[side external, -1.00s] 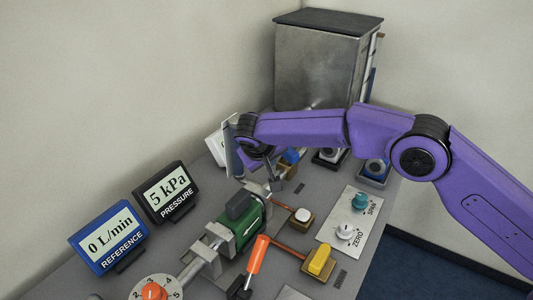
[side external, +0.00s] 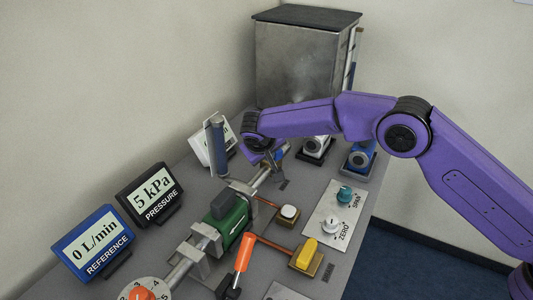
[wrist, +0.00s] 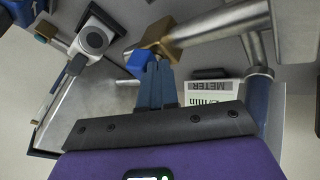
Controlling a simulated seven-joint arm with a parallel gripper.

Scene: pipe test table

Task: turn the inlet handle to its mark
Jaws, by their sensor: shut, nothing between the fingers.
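A brass valve body (wrist: 165,36) with a blue handle (wrist: 143,60) sits on the steel pipe in the wrist view; I take this to be the inlet handle. My gripper (wrist: 156,72) is shut and empty, its blue-grey fingertips right at the handle. I cannot tell whether they touch it. In the side view my gripper (side external: 272,162) points down at the far end of the pipe (side external: 258,181), and it and the arm mostly hide the valve. The handle's mark cannot be made out.
A blue-grey upright cylinder (side external: 217,147) stands left of my gripper, beside a white meter (side external: 203,146). A green pump-like block (side external: 229,218), an orange handle (side external: 243,254) and a knob panel (side external: 336,212) lie nearer. A metal cabinet (side external: 303,65) stands behind.

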